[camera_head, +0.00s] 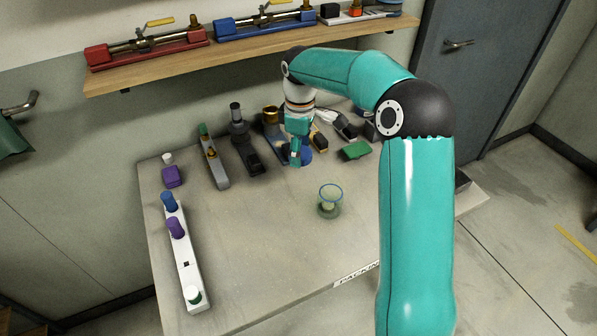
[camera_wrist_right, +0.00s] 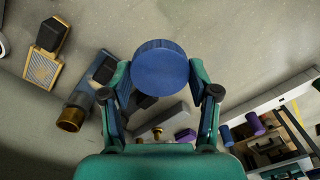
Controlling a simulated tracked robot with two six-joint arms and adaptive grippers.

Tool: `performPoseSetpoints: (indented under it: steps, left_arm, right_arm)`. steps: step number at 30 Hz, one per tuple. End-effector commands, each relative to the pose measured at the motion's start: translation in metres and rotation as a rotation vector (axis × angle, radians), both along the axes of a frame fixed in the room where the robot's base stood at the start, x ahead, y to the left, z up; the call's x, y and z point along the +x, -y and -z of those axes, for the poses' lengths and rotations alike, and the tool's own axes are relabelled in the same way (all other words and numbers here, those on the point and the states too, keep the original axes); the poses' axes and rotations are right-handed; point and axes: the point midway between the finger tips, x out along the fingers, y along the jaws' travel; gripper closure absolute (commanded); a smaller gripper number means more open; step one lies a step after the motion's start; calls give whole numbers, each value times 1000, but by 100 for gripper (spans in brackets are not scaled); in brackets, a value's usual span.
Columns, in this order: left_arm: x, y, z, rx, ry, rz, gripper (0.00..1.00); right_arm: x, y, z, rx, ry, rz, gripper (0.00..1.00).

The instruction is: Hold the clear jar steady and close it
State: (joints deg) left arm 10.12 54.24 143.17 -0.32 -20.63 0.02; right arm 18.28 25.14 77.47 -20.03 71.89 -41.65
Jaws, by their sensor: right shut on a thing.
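The clear jar (camera_head: 330,197) stands upright on the table, right of the middle in the head view. Its mouth is open with a bluish rim, and something pale shows inside. My right gripper (camera_head: 299,155) is above the table, behind and left of the jar. It is shut on a round blue lid (camera_head: 307,157), with a finger on each side. In the right wrist view the blue lid (camera_wrist_right: 160,68) shows as a disc between the fingertips. The lid is apart from the jar. My left gripper is in neither view.
A white rack (camera_head: 186,262) with blue, purple and white-green pieces lies along the table's left side. Several tools and fittings line the back, with a green block (camera_head: 355,150) right of my gripper. A wooden shelf (camera_head: 250,52) hangs above. The table's front middle is clear.

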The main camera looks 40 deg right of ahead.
Motion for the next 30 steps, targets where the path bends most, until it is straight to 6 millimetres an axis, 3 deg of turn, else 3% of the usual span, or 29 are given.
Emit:
performPoseSetpoints:
  steps: [3,6,12,26,30]
  left_arm:
    - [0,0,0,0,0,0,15]
    - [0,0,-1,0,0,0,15]
    - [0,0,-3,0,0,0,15]
    - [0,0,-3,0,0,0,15]
    - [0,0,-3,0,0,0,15]
  right_arm:
    - [1,0,-32,-2,5,-1,55]
    - [1,0,-51,0,4,0,55]
    - [1,0,-73,0,1,0,55]
    - [0,0,-76,0,-1,0,55]
    - [5,-8,-69,0,-4,14,55]
